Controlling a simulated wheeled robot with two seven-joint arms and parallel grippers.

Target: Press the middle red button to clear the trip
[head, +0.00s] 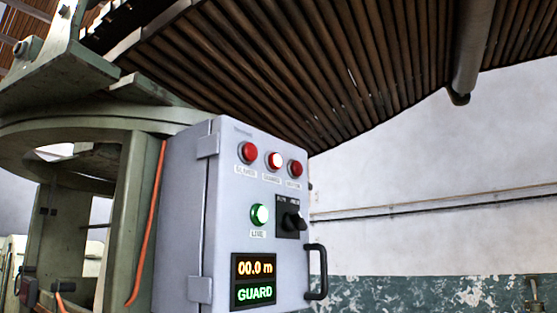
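A grey control box (222,235) stands left of centre in the head view. Its front has a row of three red buttons near the top: a left one (247,152), a middle one (274,160) and a right one (296,169). The middle one looks lit, with a bright whitish centre; the outer two look dark red. Small labels sit under them. A green lit lamp marked LIVE (260,215) is below, beside a black rotary switch (292,220). A display (254,281) reads "00.0 m" and "GUARD". Neither of my grippers shows.
A black handle (318,272) sticks out from the box's right edge. A green metal frame (132,200) with an orange cable (148,225) stands at left. A brown slatted surface (290,70) hangs overhead. A pipe (472,45) is at upper right. The space before the box looks clear.

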